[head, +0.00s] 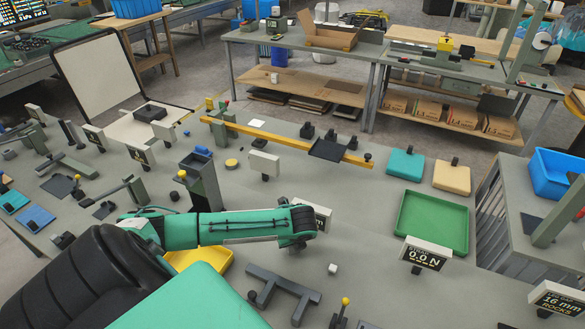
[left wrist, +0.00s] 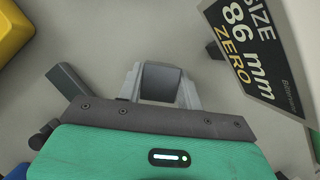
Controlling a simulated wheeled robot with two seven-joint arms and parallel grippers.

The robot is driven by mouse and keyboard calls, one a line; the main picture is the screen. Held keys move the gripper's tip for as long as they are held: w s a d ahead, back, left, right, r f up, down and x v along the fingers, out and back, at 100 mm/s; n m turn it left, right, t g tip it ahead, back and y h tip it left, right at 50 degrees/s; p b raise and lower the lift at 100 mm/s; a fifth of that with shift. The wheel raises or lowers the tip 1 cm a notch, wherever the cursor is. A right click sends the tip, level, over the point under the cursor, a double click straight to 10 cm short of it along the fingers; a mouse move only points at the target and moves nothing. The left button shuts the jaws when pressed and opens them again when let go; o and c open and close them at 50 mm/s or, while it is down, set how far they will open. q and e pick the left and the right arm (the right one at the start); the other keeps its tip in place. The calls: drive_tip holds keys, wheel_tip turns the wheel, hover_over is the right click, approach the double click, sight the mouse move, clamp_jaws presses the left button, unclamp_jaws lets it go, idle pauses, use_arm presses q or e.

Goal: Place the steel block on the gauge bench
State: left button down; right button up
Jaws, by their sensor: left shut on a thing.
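My left arm reaches across the grey gauge bench (head: 372,230) from the left. Its wrist end is over the middle of the bench, and the fingertips are hidden there in the head view. In the left wrist view my left gripper (left wrist: 161,84) is shut on a grey block, the steel block (left wrist: 160,80). Only part of the block shows between the fingers, with plain bench surface around it. I cannot tell how high it is held. My right gripper is in neither view.
A size sign reading 86 mm (left wrist: 252,45) stands close right of the gripper. Near the arm are a yellow tray (head: 212,262), a dark grey frame (head: 285,288) and a small white cube (head: 333,268). A green tray (head: 432,222) and force sign (head: 425,253) stand farther right.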

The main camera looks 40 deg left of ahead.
use_arm(q)
drive_tip(key=shift+w+f, duration=0.1)
drive_tip(key=shift+f, duration=0.7)
drive_tip(key=shift+f, duration=0.15)
drive_tip(key=c, duration=0.9)
unclamp_jaws()
drive_tip(key=b+v, duration=0.2)
drive_tip(key=v, duration=1)
